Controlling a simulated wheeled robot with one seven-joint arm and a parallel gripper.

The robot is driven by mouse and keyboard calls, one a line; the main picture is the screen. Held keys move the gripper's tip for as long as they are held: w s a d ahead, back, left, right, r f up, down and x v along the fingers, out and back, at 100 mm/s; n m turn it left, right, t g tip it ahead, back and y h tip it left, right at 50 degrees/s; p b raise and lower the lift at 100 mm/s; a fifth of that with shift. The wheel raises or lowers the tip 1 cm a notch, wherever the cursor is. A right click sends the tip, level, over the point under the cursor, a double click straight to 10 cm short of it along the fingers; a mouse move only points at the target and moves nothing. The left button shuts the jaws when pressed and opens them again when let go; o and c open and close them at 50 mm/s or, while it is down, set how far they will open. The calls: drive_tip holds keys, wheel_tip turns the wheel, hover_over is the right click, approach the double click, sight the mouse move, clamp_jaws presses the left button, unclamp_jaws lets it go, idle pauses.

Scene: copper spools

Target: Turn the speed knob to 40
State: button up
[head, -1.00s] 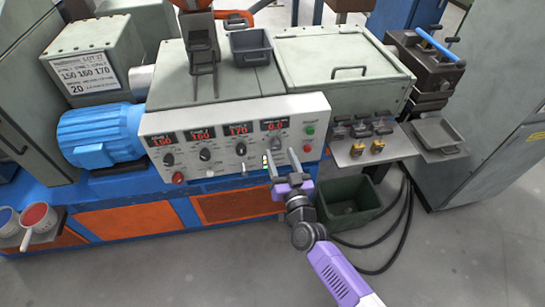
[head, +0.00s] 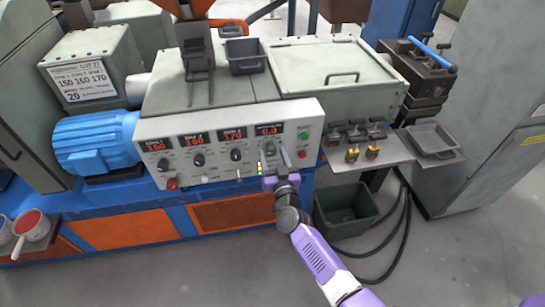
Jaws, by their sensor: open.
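The white control panel (head: 215,177) carries several red displays, with black knobs below them. The rightmost display (head: 269,130) appears to read 0.0. The knob below it, which I take for the speed knob (head: 269,149), is small and partly hard to make out behind my fingers. My gripper (head: 273,160) is open in front of this knob, with one finger to the left and one to the right of it. I cannot tell whether the fingers touch the knob or the panel. The knob's pointer is too small to read.
A green button (head: 303,135) and a red button (head: 301,154) sit right of the knob. A red button (head: 172,184) is at the lower left.

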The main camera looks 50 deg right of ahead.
clamp_jaws()
idle(0.3)
drive_tip(key=shift+m, duration=0.3)
drive_tip(key=m+b, duration=0.1)
drive_tip(key=m, duration=0.4)
drive_tip(key=shift+f, duration=0.15)
drive_tip(key=m+b, duration=0.1)
drive_tip(key=m, duration=0.6)
drive_tip(key=shift+b, duration=0.35)
drive_tip(key=m+b, duration=0.1)
drive_tip(key=m, duration=0.4)
drive_tip(key=shift+m+h, duration=0.3)
drive_tip(key=m+b, duration=0.1)
drive_tip(key=m, duration=0.5)
